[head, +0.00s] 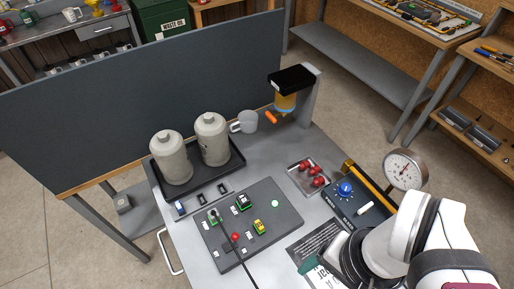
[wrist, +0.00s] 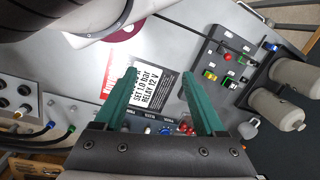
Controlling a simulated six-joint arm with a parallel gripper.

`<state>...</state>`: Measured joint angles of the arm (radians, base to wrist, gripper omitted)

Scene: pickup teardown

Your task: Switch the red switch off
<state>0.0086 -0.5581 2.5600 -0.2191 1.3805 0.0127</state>
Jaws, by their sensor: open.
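A dark panel (head: 286,222) lies on the grey bench with a small red round piece (head: 235,237) on it, near its lower left. It may be the red switch; whether it is on or off is too small to tell. The red piece (wrist: 228,57) also shows in the wrist view at the upper right, right of my fingers and apart from them. My gripper (wrist: 160,72) is open and empty, its two green fingers over the bench around a white printed card (wrist: 155,85). In the head view one green finger (head: 309,265) shows at the bottom, right of the panel.
Two grey canisters (head: 212,139) stand in a black tray behind the panel. A black cable (head: 238,257) crosses the panel. A blue-knob box (head: 358,210), a tray of red parts (head: 301,186) and a pressure gauge (head: 405,170) are to the right.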

